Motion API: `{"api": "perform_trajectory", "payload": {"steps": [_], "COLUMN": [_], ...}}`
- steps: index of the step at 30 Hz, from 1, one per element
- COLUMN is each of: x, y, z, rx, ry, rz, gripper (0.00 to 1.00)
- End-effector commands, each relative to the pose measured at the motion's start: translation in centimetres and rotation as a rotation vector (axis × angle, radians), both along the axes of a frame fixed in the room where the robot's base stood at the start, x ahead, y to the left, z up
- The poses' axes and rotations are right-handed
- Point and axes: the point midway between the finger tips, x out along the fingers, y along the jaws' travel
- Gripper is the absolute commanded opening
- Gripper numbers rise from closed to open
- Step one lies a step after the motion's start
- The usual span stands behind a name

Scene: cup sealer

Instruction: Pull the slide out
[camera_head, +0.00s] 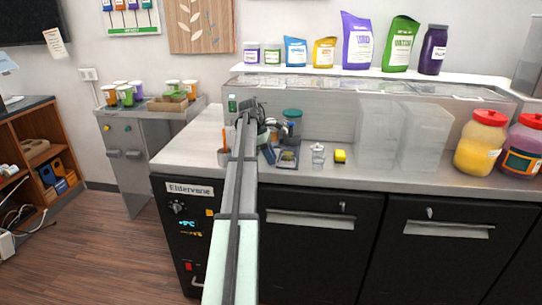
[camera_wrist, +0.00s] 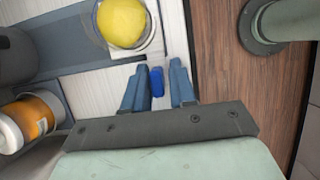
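In the wrist view my gripper (camera_wrist: 158,88) has two blue fingers standing apart. A small blue handle-like piece (camera_wrist: 157,81) shows between them, with a narrow gap on each side; I take it to be the slide's handle. Beyond it is a pale frame or tray (camera_wrist: 150,42), which looks like the slide, with a round yellow thing (camera_wrist: 122,22) in it. In the head view my arm reaches forward to the back counter. My gripper there is small and partly hidden by my arm, and I cannot make out the slide.
In the wrist view a jar with an orange label (camera_wrist: 30,122) lies left of my gripper. A shelf (camera_head: 350,72) with pouches runs above.

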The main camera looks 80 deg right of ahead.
Motion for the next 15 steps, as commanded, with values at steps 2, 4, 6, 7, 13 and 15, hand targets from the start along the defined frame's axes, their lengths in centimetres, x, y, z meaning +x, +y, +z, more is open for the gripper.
{"api": "perform_trajectory", "payload": {"steps": [2, 4, 6, 7, 13, 15], "x": [-0.01, -0.01, 0.0, 0.0, 0.04, 0.17], "y": [0.3, 0.26, 0.2, 0.18, 0.07, 0.02], "z": [-0.06, -0.06, -0.05, -0.05, 0.04, 0.32], "rx": [0.002, 0.002, 0.001, 0.001, -0.001, -0.001], "ry": [0.0, 0.0, 0.0, 0.0, -0.001, -0.001], "rz": [-0.001, -0.001, 0.0, 0.0, 0.0, 0.002], "gripper": [0.29, 0.36, 0.39, 0.39, 0.39, 0.39]}}
